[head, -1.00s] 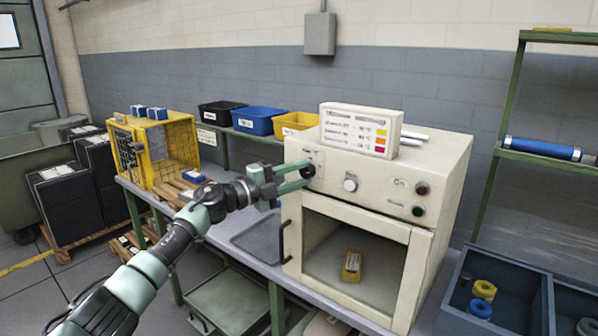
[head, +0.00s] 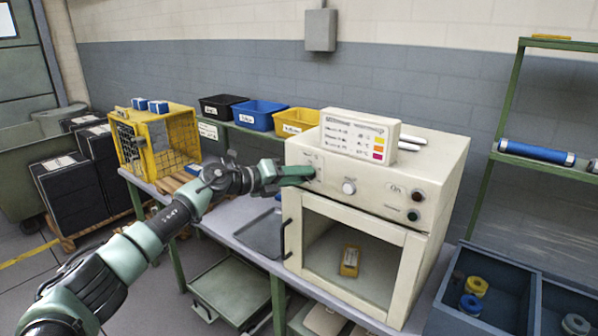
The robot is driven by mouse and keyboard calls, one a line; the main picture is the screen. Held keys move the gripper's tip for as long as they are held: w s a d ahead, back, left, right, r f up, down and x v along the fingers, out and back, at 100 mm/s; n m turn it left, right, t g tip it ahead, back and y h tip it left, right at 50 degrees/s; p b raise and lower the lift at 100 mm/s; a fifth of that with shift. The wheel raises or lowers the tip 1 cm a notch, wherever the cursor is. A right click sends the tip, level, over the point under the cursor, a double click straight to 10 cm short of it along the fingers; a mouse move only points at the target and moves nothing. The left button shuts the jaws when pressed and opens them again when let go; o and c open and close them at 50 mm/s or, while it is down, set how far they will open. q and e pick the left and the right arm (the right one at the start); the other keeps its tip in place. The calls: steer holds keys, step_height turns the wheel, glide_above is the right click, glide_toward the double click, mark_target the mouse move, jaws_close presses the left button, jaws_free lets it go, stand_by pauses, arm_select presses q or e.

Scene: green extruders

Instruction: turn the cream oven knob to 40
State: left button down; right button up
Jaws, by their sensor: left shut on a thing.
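The cream oven (head: 440,170) stands on the bench, its glass door (head: 345,258) at the front and a control panel along the top of its front face. My left gripper (head: 308,172) reaches in from the left to the upper left of that panel. It is shut on the oven's dark left-hand knob, which the fingers almost fully hide, so its pointer and setting cannot be read. A white knob (head: 349,187) sits to the right, clear of the gripper. My right gripper is not in view.
A label box (head: 360,135) stands on the oven. A red button (head: 418,195) and a dark button (head: 413,215) are at the panel's right. A yellow cage (head: 155,145) stands left on the bench. A grey tray (head: 262,235) lies below my arm. Blue-grey bins (head: 470,320) are at the right.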

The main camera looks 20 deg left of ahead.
arm_select(q)
steer(key=shift+m, duration=0.3)
steer(key=c, duration=1)
jaws_free()
steer(key=b+v, duration=0.2)
steer(key=v, duration=0.5)
steer(key=shift+s+a, duration=0.15)
steer(key=shift+s, duration=0.2)
